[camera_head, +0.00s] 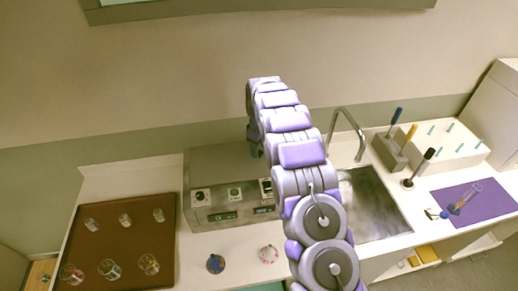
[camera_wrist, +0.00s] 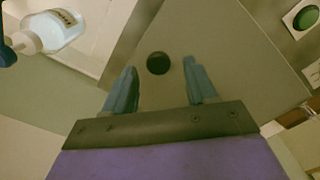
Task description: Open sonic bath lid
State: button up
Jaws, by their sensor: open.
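The sonic bath (camera_head: 225,215) is a grey box with dials and small displays on its front, left of centre on the counter in the head view. Its flat grey lid (camera_head: 215,158) lies on top and looks closed. In the wrist view, a round black knob (camera_wrist: 158,63) stands on the grey lid surface. My gripper (camera_wrist: 160,67) is open, with one blue finger on each side of the knob. I cannot tell whether either finger touches it. In the head view, my arm hides the bath's right side and most of the gripper.
A brown tray (camera_head: 120,240) with several glass vessels lies left of the bath. A sink (camera_head: 372,205) with a faucet (camera_head: 345,125) is right of my arm.

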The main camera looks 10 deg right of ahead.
jog(key=shift+d+f, duration=0.15)
jog(key=shift+f, duration=0.55)
jog(key=shift+c, duration=0.2)
grip_shut()
